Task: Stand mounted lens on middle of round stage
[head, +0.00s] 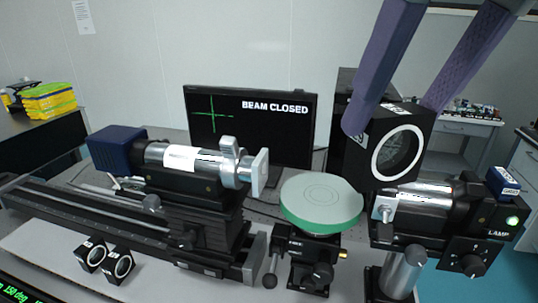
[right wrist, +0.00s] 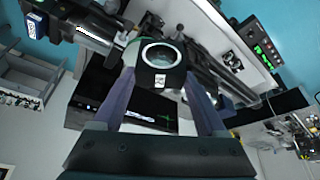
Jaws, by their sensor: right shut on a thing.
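The mounted lens (head: 396,148) is a black square block with a white-ringed glass. My right gripper (head: 390,112), with purple fingers coming from the top right, is shut on it and holds it in the air. The lens also shows between the fingers in the right wrist view (right wrist: 162,54). The round stage (head: 320,207) has a pale green top with faint rings and a green rim. Its top is bare. In the head view the lens appears above and to the right of the stage, apart from it. My left gripper is not in view.
The lamp unit (head: 445,215) stands right of the stage, below the lens. A barrel on a rail (head: 195,165) stands left. Two small black mounted pieces (head: 105,260) sit at the front left. A monitor (head: 250,128) reading "BEAM CLOSED" stands behind.

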